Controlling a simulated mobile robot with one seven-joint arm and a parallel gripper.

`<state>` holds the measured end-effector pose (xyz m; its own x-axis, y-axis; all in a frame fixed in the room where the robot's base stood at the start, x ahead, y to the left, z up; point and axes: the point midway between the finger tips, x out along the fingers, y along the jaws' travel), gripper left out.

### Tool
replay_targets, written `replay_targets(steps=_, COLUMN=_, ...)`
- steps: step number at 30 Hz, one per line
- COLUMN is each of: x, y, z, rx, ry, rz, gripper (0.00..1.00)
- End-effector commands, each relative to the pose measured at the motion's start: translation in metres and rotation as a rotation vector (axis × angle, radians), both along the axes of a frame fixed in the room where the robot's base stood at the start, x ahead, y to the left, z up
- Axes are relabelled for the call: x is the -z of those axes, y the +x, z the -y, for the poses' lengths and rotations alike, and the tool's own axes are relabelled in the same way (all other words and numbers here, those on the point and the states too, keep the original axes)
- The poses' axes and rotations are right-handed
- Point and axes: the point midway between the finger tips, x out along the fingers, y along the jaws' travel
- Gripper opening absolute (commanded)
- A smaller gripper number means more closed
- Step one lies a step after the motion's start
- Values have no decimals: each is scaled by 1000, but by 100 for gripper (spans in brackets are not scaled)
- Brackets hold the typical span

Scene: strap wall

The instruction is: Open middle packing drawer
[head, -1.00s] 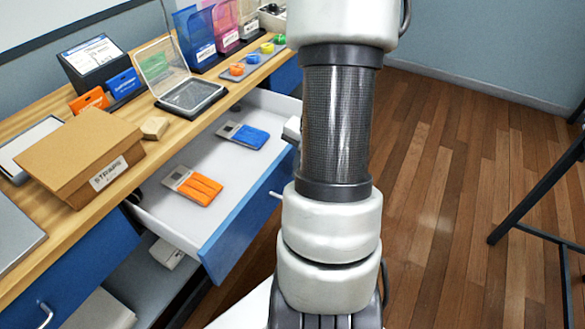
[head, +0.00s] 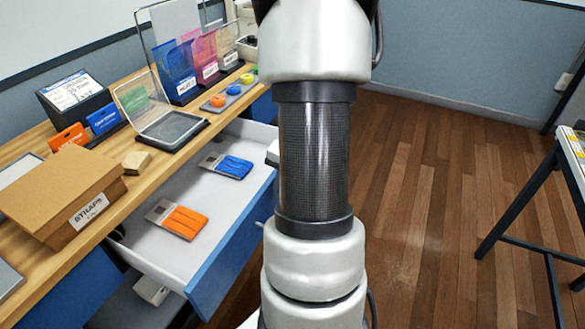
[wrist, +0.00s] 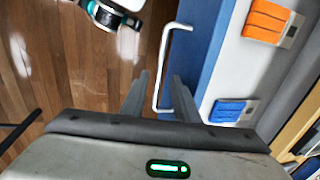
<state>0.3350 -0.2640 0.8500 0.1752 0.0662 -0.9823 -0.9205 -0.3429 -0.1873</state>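The drawer (head: 222,268) with a blue front stands pulled out from under the wooden counter. Its white inside holds an orange strap pack (head: 178,219) and a blue strap pack (head: 227,166). In the wrist view the blue drawer front (wrist: 207,50) runs alongside its pale bar handle (wrist: 161,72). My gripper (wrist: 160,88) is open, its two dark fingers apart, with the lower end of the handle between them in the picture. I cannot tell whether they touch it. In the head view my arm hides the gripper.
The counter holds a cardboard box labelled STRAPS (head: 65,195), a clear-lidded case (head: 170,130), and colored bins (head: 178,72). A dark-framed table (head: 545,190) stands at the right. Wooden floor (head: 420,210) between is clear.

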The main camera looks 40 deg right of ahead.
Motion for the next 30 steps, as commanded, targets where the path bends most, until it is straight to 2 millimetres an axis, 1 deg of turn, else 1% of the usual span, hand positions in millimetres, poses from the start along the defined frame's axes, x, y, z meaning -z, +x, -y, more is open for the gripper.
replay_targets(steps=1, x=-14, y=-1, z=1, rx=-1, ry=-3, rz=3, gripper=28)
replay_targets(steps=6, x=-56, y=-8, z=4, rx=0, ry=-5, rz=4, gripper=28)
replay_targets(steps=12, x=-103, y=-17, z=7, rx=0, ry=-4, rz=2, gripper=28)
replay_targets(steps=15, x=-123, y=-21, z=8, rx=0, ry=-3, rz=3, gripper=28)
replay_targets(steps=18, x=-137, y=-24, z=9, rx=-1, ry=-2, rz=1, gripper=28)
replay_targets(steps=21, x=-147, y=-26, z=10, rx=0, ry=-1, rz=2, gripper=28)
replay_targets(steps=24, x=-152, y=-27, z=10, rx=1, ry=0, rz=0, gripper=28)
replay_targets(steps=30, x=-153, y=-28, z=10, rx=1, ry=1, rz=-1, gripper=28)
